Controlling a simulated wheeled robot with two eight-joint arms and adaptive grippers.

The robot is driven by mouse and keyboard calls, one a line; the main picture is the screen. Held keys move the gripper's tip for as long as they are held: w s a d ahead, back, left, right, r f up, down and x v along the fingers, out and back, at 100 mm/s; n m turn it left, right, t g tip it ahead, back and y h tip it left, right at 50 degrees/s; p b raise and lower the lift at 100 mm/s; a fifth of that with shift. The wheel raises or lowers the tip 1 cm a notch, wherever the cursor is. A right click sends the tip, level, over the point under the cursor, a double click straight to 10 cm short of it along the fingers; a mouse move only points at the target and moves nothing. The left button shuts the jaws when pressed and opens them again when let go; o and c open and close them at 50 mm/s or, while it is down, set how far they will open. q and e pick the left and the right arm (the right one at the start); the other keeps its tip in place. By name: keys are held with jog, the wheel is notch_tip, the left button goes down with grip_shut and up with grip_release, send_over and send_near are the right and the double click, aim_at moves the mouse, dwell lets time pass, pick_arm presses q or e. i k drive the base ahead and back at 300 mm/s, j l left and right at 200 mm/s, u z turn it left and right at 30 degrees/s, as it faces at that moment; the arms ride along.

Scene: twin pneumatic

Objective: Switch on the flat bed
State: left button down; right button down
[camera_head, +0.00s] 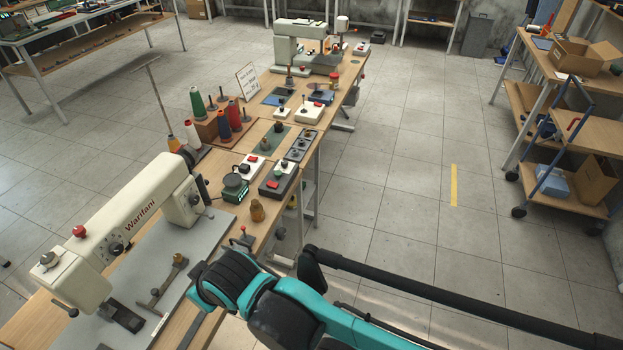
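A cream sewing machine labelled Warifani (135,215) stands on a flat grey bed plate (205,235) at the lower left, with a red knob on top. Behind it on the same bench are a white box with a red button (249,167) and a dark box with a red button (278,181). Another white control box with a red part (309,112) sits farther back. I cannot tell which control belongs to which machine. A teal and black arm of mine crosses the bottom, covering the bench's near right edge. Neither gripper shows.
A second pale machine (300,45) stands at the bench's far end. Thread cones (234,114), a round dark-topped green device (235,188) and a small amber bottle (257,210) crowd the bench. Open floor (400,190) lies to the right, before a shelf cart (560,130).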

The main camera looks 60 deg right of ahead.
aim_at(270, 184)
jog(key=z, duration=1.75)
